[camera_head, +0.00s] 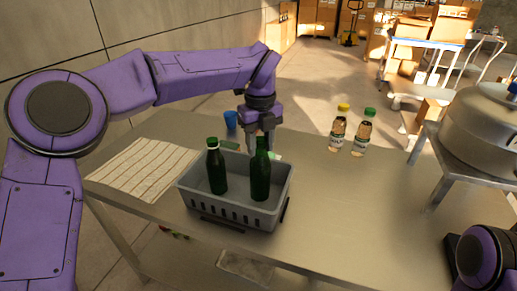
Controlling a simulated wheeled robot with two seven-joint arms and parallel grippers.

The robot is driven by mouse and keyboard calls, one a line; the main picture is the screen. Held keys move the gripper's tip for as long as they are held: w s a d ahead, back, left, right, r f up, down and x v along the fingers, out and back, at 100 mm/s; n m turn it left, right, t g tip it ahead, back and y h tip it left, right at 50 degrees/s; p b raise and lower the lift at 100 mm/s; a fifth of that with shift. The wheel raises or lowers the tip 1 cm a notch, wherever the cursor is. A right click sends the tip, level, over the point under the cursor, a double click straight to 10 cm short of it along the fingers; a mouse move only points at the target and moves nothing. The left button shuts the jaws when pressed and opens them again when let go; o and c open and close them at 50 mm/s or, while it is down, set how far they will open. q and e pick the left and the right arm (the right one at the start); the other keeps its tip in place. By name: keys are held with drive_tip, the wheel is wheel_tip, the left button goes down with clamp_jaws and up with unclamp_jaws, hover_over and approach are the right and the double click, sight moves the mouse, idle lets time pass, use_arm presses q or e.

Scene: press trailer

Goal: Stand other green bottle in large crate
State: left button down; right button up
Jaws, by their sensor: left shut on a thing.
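The grey crate (235,211) stands on the metal table. The bottle partly hides the fingers. My right gripper is out of view; only part of that arm shows at the bottom right.
A striped cloth (146,168) lies left of the crate. A blue cup (231,120) stands behind it. Two pale bottles, one yellow-capped (338,132) and one green-capped (362,135), stand at the back right. A large metal vessel (487,127) is at the right.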

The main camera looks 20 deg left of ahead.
use_arm(q)
drive_tip(key=f, duration=0.2)
drive_tip(key=w+f, duration=0.1)
drive_tip(key=shift+a+f+p, duration=0.25)
drive_tip(key=shift+a+p, duration=0.05)
drive_tip(key=shift+a, duration=0.1)
drive_tip(key=shift+f, duration=0.45)
drive_tip(key=c, duration=0.6)
unclamp_jaws()
drive_tip(key=shift+c, duration=0.2)
wheel_tip(320, 180, up, 12)
drive_tip(key=shift+r, duration=0.1)
